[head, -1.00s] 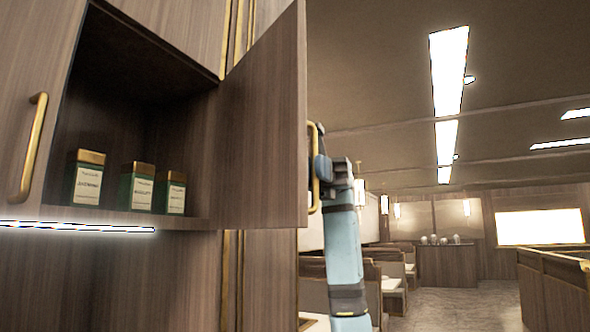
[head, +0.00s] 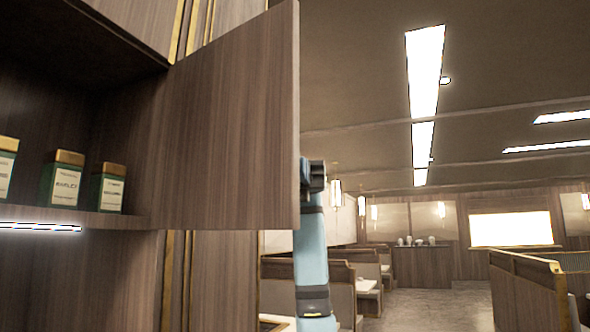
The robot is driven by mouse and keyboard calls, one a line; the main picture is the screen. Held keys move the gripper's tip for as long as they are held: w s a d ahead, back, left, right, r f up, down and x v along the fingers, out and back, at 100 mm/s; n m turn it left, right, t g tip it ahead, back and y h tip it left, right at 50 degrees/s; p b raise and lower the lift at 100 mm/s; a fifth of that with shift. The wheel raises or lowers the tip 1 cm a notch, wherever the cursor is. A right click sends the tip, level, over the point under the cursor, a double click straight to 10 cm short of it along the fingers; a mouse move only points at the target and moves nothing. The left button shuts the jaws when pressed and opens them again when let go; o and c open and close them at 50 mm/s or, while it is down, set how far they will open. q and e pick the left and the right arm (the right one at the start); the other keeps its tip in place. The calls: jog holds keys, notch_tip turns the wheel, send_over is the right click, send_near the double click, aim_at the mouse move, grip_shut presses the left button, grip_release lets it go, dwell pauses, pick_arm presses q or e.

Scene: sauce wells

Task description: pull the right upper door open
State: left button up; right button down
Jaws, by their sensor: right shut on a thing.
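The right upper door (head: 230,130) of the wooden wall cabinet stands swung open, its inner face towards me. Its brass handle is on the far side and hidden now. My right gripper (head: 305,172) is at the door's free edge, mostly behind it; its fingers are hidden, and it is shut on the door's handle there. My right arm rises from below to it. My left gripper is not in view.
Several green jars with gold lids, such as this one (head: 108,187), stand on the cabinet shelf (head: 125,221). A light strip (head: 40,227) runs under the shelf. Booths (head: 355,272) and a low partition (head: 525,290) stand farther back, with open floor (head: 430,300) between.

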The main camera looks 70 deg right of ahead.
dwell(0.4)
jog(key=c, duration=1.2)
grip_release()
jog(key=shift+o, duration=0.2)
jog(key=shift+d, duration=0.1)
jog(key=shift+d, duration=0.1)
jog(key=w+d, duration=0.2)
jog(key=d, duration=1.1)
jog(key=shift+w+d+p, duration=0.2)
jog(key=shift+w+p, duration=0.1)
jog(key=shift+p, duration=0.15)
